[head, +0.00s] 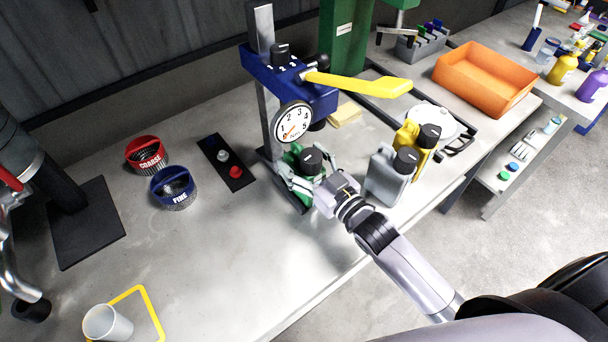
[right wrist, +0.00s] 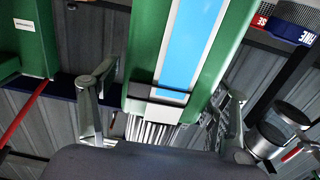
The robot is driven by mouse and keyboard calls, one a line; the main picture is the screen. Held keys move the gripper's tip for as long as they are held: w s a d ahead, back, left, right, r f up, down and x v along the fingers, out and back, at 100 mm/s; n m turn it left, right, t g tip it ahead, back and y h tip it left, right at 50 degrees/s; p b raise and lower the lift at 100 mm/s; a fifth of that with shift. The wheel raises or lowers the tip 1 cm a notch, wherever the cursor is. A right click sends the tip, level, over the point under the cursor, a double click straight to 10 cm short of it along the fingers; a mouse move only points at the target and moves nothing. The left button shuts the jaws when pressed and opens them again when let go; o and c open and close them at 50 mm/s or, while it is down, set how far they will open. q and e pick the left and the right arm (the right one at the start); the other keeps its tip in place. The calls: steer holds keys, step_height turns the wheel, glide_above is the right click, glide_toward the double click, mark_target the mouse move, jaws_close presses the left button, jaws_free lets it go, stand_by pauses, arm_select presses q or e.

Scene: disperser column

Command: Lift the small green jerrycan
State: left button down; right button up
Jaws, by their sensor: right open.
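The small green jerrycan (head: 297,163) has a black cap and stands on the grey bench at the foot of the blue-headed press. My right gripper (head: 306,178) is at the jerrycan, with its fingers open around the can's body. In the right wrist view the jerrycan's green side with a blue label (right wrist: 145,55) fills the space between the two fingers (right wrist: 165,100). Gaps show beside the fingers; whether either one touches the can I cannot tell. The can's lower part is partly hidden by my gripper in the head view. My left gripper is not in view.
A grey jerrycan (head: 384,178) and a yellow one (head: 409,137) stand close to the right of my gripper. The press's yellow lever (head: 358,84) and gauge (head: 292,122) overhang nearby. Red and blue sieves (head: 173,190) sit left; the front middle bench is clear.

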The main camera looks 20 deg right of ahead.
steer(key=shift+s, duration=0.1)
steer(key=shift+c, duration=0.5)
jaws_close()
stand_by(0.3)
steer(key=shift+r, duration=0.1)
